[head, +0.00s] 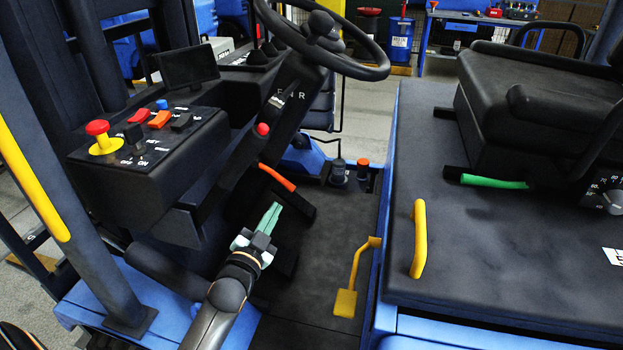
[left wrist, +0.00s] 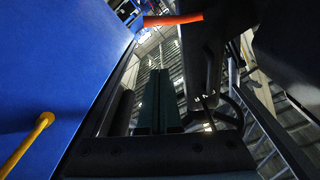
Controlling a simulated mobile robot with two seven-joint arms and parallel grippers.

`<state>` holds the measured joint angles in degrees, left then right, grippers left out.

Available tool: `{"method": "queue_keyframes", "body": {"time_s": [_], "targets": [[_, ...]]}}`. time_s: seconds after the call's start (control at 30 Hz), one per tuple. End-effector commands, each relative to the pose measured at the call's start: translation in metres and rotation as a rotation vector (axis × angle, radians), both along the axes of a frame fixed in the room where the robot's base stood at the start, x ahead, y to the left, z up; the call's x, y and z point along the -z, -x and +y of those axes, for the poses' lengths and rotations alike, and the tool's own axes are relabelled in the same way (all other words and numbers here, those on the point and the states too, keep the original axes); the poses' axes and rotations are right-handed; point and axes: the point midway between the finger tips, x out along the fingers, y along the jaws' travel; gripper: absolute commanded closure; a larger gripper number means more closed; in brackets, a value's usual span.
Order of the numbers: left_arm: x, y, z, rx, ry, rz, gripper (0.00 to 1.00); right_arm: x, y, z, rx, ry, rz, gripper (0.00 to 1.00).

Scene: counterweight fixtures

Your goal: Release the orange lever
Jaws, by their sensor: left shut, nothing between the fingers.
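The orange lever (head: 277,177) is a short bar angled down to the right, at the side of the dark steering column below the steering wheel. It also shows in the left wrist view (left wrist: 173,19) at the top, beyond the fingertips. My left gripper (head: 276,207), with pale green fingers, is just below the lever in the head view. Its fingers are shut with nothing between them. In the left wrist view the closed fingers (left wrist: 157,74) point up towards the lever, with a visible gap. My right gripper is in neither view.
A steering wheel (head: 325,42) is above. A control box (head: 150,145) with red and yellow buttons stands at left. A yellow pedal (head: 346,302) is on the floor at right. The black seat (head: 535,90), green lever (head: 494,182) and yellow handle (head: 419,240) are further right.

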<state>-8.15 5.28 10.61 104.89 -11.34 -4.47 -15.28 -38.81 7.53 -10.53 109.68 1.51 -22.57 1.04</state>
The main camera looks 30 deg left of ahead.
Motion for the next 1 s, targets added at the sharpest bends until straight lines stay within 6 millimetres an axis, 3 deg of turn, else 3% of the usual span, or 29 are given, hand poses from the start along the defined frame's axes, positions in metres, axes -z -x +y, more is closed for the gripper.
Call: {"method": "queue_keyframes", "body": {"time_s": [0.57, 0.77, 1.0], "targets": [[-0.006, -0.007, 0.004, -0.006, -0.012, -0.015, 1.0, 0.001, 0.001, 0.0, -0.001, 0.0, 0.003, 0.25], [-0.008, -0.033, 0.009, -0.006, -0.012, -0.015, 1.0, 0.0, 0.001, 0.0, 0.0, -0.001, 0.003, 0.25], [-0.012, -0.078, 0.017, -0.007, -0.011, -0.014, 1.0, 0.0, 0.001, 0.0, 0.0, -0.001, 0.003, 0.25]]}}
